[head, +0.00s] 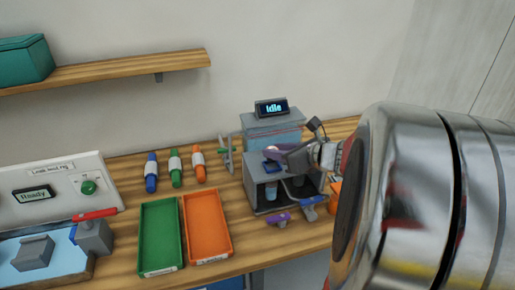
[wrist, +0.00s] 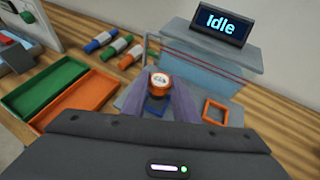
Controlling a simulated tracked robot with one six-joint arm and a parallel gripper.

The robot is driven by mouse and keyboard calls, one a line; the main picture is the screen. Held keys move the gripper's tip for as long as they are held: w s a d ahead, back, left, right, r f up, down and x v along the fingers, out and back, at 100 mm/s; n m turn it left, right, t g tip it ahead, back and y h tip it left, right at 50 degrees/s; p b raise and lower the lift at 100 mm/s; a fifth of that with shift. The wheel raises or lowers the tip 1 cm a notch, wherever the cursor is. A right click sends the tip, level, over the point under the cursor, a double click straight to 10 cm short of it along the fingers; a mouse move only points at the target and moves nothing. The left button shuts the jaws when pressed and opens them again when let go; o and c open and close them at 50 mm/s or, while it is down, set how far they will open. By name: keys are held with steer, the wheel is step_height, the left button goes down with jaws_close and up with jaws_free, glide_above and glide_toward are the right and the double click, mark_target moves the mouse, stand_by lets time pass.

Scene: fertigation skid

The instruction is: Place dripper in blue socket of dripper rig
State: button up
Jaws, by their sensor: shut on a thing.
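The dripper rig (head: 259,194) is a grey stand with a screen reading "Idle" on the box behind it. Its blue socket (head: 271,167) is on the top face; it also shows in the wrist view (wrist: 153,106). My gripper (head: 274,153) has purple fingers and is over the rig's top. In the wrist view it is shut on the dripper (wrist: 160,80), which has an orange rim and a pale marked top. The dripper appears above and slightly behind the blue socket. Its lower part is hidden by the fingers, so I cannot tell the exact gap.
An orange square socket (wrist: 216,110) is right of the blue one. A green tray (head: 160,238), an orange tray (head: 206,225) and blue, green and orange bottles (head: 175,167) are to the left.

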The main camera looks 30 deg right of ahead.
mark_target(276, 170)
steer(key=shift+f, duration=1.55)
steer(key=o, duration=1)
steer(key=shift+f, duration=0.1)
steer(key=v, duration=1.2)
steer(key=shift+s, duration=0.1)
